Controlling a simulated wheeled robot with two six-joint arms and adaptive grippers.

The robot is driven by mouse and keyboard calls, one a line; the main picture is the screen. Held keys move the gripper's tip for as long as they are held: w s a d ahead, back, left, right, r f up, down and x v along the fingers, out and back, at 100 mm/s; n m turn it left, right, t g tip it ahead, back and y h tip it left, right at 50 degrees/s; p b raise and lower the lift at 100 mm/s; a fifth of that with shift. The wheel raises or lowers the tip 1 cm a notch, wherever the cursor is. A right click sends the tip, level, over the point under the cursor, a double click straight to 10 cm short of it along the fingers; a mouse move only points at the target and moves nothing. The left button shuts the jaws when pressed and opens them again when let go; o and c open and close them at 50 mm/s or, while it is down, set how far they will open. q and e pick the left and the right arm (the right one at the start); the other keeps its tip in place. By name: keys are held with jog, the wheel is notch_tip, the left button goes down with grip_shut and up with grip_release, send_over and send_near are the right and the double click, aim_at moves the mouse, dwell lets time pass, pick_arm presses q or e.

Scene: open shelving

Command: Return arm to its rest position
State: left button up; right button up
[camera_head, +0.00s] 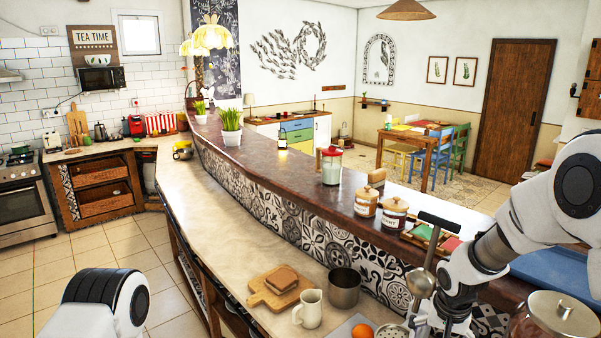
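My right arm comes in from the right and bends down, with its gripper (440,322) low over the counter near the bottom edge. Its fingertips are partly hidden, so I cannot tell whether it is open or shut. A metal ladle-like tool (421,283) with a dark top end stands upright right beside this gripper. I cannot tell whether the gripper touches it. Of my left arm only a white and black link shows at the bottom left; its gripper is out of view.
The lower counter (235,240) holds a cutting board (256,295) with bread, a cream pitcher (308,312), a metal pot (344,290) and an orange (362,331). Jars (394,214) stand on the raised ledge. A lidded glass jar (555,318) is close to my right arm.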

jog(key=s+a+f+n+g+y, duration=0.1)
jog(key=s+a+f, duration=0.1)
jog(key=s+f, duration=0.6)
jog(key=s+a+f+n, duration=0.15)
jog(key=s+f, duration=0.35)
jog(key=f, duration=0.5)
jog(key=s+f+n+g, duration=0.1)
jog(key=s+f, duration=0.2)
jog(key=s, duration=0.6)
jog(key=s+f+n, duration=0.1)
jog(key=s+f, duration=0.2)
jog(key=s, duration=0.6)
pick_arm(q)
notch_tip(320, 180, down, 16)
jog(key=b, duration=1.5)
jog(key=shift+w+b, duration=0.3)
jog(key=shift+b, duration=0.05)
pick_arm(e)
notch_tip(320, 180, down, 15)
jog(key=shift+w+f, duration=0.15)
jog(key=shift+w, duration=0.05)
